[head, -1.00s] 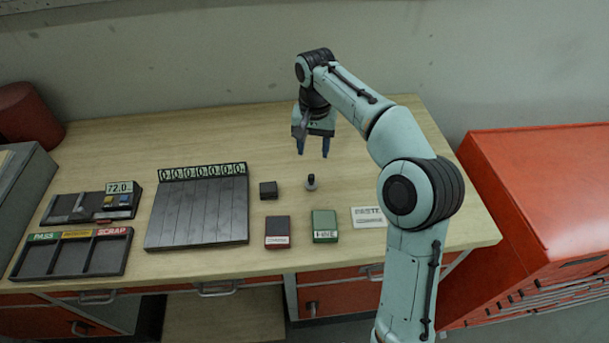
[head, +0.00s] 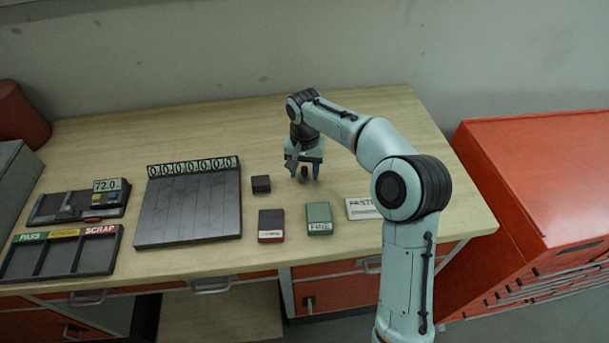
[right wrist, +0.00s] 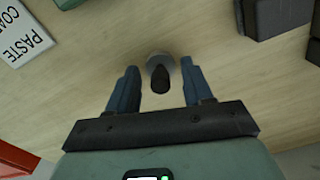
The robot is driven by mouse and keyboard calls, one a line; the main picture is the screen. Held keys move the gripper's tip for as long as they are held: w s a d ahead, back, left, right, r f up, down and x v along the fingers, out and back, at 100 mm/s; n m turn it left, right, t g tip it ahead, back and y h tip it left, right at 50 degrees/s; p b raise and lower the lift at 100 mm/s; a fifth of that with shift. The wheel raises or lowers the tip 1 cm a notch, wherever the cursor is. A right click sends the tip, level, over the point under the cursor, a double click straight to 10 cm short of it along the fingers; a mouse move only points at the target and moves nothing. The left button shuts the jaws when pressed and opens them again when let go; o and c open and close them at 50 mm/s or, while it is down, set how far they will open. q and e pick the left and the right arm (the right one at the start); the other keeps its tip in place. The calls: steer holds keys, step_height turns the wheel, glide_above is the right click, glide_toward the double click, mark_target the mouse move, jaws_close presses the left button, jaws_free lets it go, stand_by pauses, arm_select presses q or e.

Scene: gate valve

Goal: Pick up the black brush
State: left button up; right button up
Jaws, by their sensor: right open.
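The black brush (head: 304,173) is a small dark upright piece on the wooden bench, with a rounded black top. In the right wrist view the brush (right wrist: 160,78) shows its dark knob over a paler grey base. My right gripper (head: 304,178) is open and points down at it. In the right wrist view the fingers of my right gripper (right wrist: 158,72) stand on either side of the brush, with a gap on each side. My left gripper is not in view.
A small black block (head: 261,184) lies left of the brush. A dark red-edged box (head: 271,224), a green box (head: 319,217) and a white paste label (head: 362,208) lie nearer the front. A slatted board (head: 189,210) and sorting tray (head: 63,254) lie left. The bench behind is clear.

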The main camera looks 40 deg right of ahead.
mark_target(304, 167)
jaws_close()
steer(key=shift+r, duration=0.15)
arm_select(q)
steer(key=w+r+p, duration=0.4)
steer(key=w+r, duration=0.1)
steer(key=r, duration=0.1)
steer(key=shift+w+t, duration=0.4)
arm_select(e)
step_height(304, 167, up, 20)
